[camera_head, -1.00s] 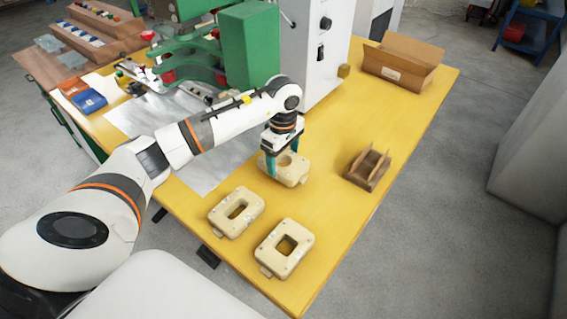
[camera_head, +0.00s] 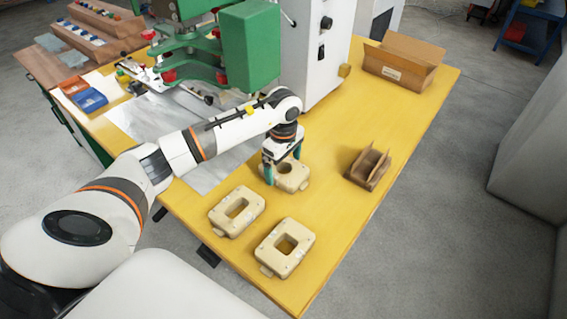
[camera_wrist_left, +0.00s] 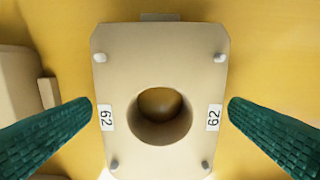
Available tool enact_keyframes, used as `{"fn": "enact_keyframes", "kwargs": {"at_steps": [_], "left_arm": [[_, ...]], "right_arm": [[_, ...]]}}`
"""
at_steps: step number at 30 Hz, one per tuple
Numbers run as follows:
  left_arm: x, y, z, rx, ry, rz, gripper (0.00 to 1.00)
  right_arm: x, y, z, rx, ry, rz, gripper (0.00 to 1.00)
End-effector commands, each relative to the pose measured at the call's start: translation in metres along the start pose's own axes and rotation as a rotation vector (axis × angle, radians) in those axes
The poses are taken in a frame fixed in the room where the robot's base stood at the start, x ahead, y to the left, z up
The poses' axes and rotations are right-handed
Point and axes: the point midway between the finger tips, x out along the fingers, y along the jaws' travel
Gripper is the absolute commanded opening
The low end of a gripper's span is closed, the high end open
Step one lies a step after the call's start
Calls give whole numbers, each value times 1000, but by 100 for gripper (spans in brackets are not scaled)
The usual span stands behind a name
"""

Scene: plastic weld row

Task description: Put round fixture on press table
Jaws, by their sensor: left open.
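The round fixture (camera_head: 290,178) is a beige block with a round hole, lying flat on the yellow table. In the left wrist view the round fixture (camera_wrist_left: 122,65) fills the middle, with several pegs and two "62" labels. My left gripper (camera_head: 283,174) is open above it, with green fingers at either side. In the wrist view the fingertips of my left gripper (camera_wrist_left: 160,106) stand beside the two labelled sides, with gaps between. The press (camera_head: 250,45) is green and grey, with a silver sheet (camera_head: 150,118) on the table in front of it. My right gripper is not seen.
Two beige fixtures with rectangular holes, one to the left (camera_head: 217,217) and one nearer (camera_head: 273,262), lie close by. A small brown holder (camera_head: 368,170) stands to the right, and an open cardboard box (camera_head: 402,62) at the back. The right table edge is clear.

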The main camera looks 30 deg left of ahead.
Motion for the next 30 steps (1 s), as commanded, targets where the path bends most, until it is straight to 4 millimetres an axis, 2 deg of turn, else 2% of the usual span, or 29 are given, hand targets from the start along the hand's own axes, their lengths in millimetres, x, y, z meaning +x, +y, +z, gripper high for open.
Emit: {"fn": "enact_keyframes", "kwargs": {"at_steps": [5,12,18,24,30], "left_arm": [[-20,-1,1,0,-2,-5,100],[-73,-1,1,1,-2,-6,100],[-107,-1,0,1,-1,-3,100],[-121,0,0,0,0,0,100],[-122,0,0,0,0,1,100]], "right_arm": [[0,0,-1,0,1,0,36],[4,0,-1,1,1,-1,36],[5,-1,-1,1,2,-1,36],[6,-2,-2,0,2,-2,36],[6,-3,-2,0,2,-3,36]]}}
